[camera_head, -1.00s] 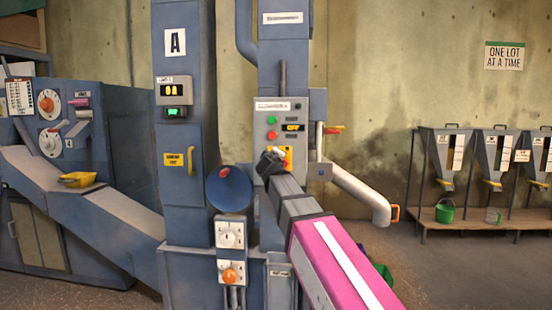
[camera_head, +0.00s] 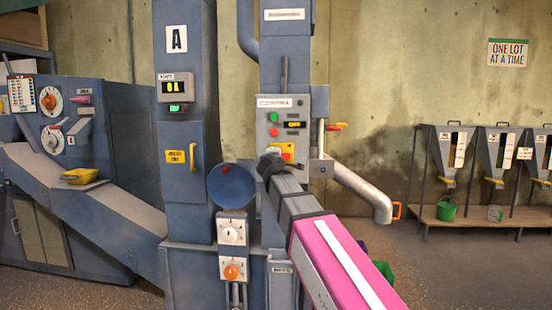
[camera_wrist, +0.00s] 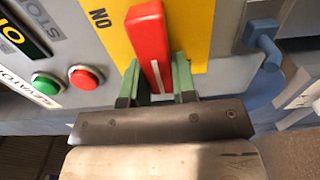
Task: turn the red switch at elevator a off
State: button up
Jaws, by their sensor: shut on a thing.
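The red switch (camera_wrist: 150,45) is a red lever with a pale line, on a yellow plate (camera_wrist: 195,30) in the wrist view. The word ON is printed on the plate, left of the lever and turned over in this view. My gripper (camera_wrist: 157,82) is shut on the lever, with one green finger on each side. In the head view my gripper (camera_head: 268,164) reaches the control panel (camera_head: 263,120) of elevator A. Only a little of the red switch (camera_head: 287,149) and yellow plate shows there; my gripper hides the rest.
On the panel are a green button (camera_wrist: 46,83), a red button (camera_wrist: 84,78) and a small lit display (camera_head: 293,124). A blue round part (camera_head: 231,185) stands left of my gripper, and a grey spout (camera_head: 365,190) right. Hoppers (camera_head: 447,150) stand farther right.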

dwell(0.3)
jog(key=o, duration=0.9)
jog(key=s, duration=0.7)
jog(key=s+a, duration=0.1)
jog(key=s, duration=0.2)
jog(key=shift+s, duration=0.35)
